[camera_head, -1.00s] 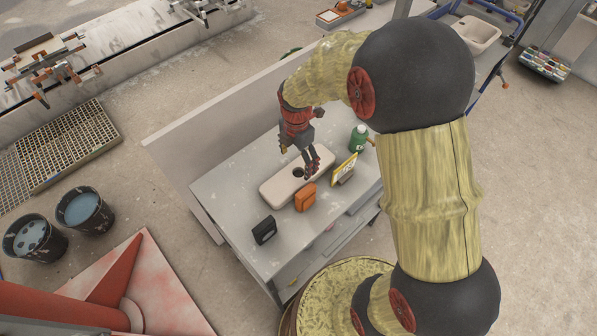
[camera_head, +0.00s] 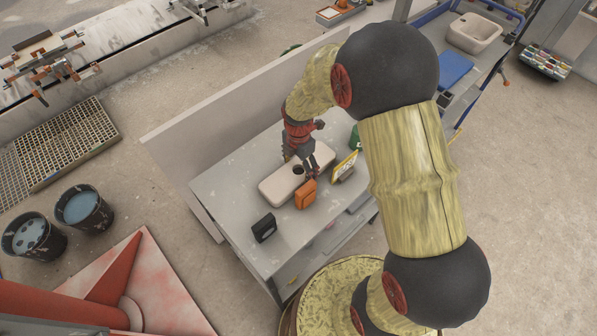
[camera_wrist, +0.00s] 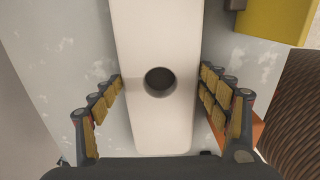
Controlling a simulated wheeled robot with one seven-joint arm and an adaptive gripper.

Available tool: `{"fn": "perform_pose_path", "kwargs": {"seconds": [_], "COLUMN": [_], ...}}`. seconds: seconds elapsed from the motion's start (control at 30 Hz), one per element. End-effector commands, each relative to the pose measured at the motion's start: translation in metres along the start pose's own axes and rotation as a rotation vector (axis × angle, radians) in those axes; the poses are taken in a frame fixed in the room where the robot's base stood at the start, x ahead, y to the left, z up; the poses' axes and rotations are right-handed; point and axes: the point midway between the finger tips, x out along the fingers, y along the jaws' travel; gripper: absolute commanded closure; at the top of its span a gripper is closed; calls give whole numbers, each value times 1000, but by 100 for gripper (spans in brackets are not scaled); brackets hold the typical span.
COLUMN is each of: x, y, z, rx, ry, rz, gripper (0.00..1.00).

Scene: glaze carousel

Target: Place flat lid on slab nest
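A long cream slab (camera_head: 275,188) with rounded corners lies on the grey table. It has a dark round hole or recess (camera_head: 298,169) near its middle. In the wrist view the slab (camera_wrist: 150,35) runs up the picture, with the dark round (camera_wrist: 160,82) centred between my fingers. My gripper (camera_head: 312,172) is low over the slab, beside the dark round in the head view. In the wrist view my gripper (camera_wrist: 162,76) is open, one row of fingers along each long side of the slab. Whether they touch it I cannot tell. I cannot make out a separate flat lid.
An orange block (camera_head: 306,195) stands close to the slab's front. A black box (camera_head: 263,228) stands at the table's left front. A yellow sign (camera_head: 345,165) and a partly hidden green bottle (camera_head: 355,137) are at right. A low wall (camera_head: 225,112) runs along the back.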

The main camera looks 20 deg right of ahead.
Motion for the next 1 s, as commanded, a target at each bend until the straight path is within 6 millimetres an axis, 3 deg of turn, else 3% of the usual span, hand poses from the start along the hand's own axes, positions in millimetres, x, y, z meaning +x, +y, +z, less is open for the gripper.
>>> {"fn": "perform_pose_path", "kwargs": {"seconds": [1.0], "x": [-1], "y": [1], "z": [0], "rx": [0], "ry": [-1], "rz": [3], "gripper": [85]}}
